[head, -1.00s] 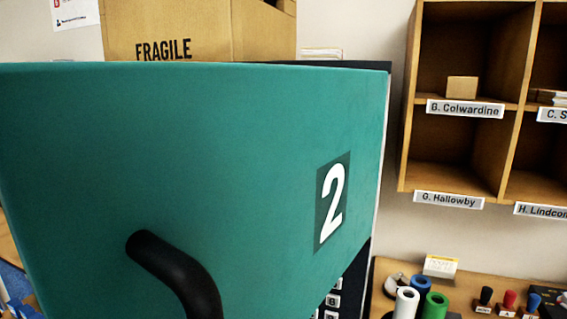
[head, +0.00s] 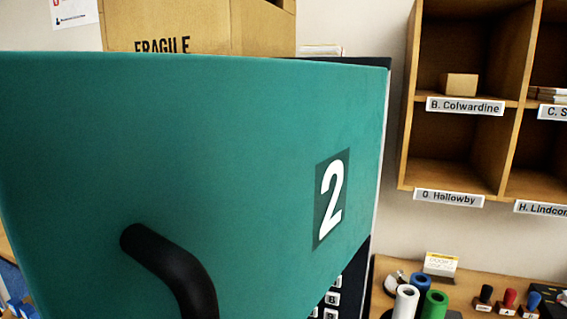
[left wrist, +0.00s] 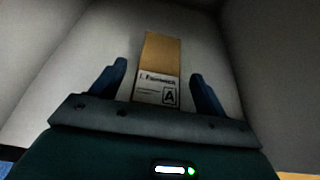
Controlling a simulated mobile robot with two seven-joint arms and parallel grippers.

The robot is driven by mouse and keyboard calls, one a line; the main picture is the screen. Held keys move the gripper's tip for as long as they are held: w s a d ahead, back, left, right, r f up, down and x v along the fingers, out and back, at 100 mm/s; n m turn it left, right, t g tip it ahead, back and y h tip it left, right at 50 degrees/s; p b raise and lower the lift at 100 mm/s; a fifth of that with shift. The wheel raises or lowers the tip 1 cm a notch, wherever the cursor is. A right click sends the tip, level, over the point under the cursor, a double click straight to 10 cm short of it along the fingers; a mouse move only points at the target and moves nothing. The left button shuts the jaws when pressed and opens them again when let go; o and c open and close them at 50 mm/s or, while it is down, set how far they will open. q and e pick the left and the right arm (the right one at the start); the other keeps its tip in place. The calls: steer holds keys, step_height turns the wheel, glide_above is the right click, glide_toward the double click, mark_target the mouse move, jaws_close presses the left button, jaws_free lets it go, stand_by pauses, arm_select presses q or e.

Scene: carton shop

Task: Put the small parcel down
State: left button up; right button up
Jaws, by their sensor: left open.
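In the left wrist view a small brown parcel (left wrist: 162,55) with a white label marked "A" lies on a pale surface inside a grey-walled compartment (left wrist: 110,40). My left gripper (left wrist: 160,85) is open, with one dark blue finger on each side of the parcel and a gap visible at both sides. The near end of the parcel is close to the gripper's palm. In the head view a teal door (head: 200,150) with a "2" and a black handle (head: 170,260) fills the front and hides my left gripper and the compartment. My right gripper is not in view.
A box marked "FRAGILE" (head: 190,22) sits behind the door's top edge. Wooden pigeonholes (head: 410,130) with name labels hang at the right, one holding a small box (head: 459,84). Below, a bench holds coloured rolls (head: 435,304) and several stamps (head: 508,300).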

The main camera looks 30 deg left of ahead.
arm_select(q)
steer(key=v, duration=1)
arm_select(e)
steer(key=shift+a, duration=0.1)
arm_select(q)
steer(key=shift+s+f, duration=0.1)
steer(key=shift+s, duration=0.05)
